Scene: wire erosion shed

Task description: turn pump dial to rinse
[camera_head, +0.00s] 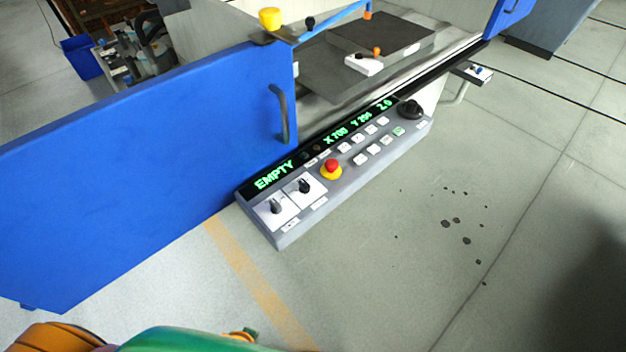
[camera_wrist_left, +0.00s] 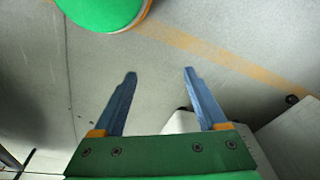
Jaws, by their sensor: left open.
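The control panel (camera_head: 352,190) is a grey sloped box on the machine's front. Two black dials on white plates sit at its near left end: a left one (camera_head: 276,207) and a right one (camera_head: 304,186). Their labels are too small to read, so I cannot tell which is the pump dial. A larger black knob (camera_head: 410,109) is at the far right end. In the left wrist view my left gripper (camera_wrist_left: 159,73) is open, with nothing between its blue-grey fingers and floor behind them. Its fingers are not clearly seen in the head view. My right gripper is not in view.
A red stop button (camera_head: 331,168) on a yellow base and several white buttons share the panel. A display (camera_head: 275,175) reads EMPTY. A blue door (camera_head: 140,150) with a grey handle stands left of the panel. The floor in front (camera_head: 390,270) is clear, with dark spots.

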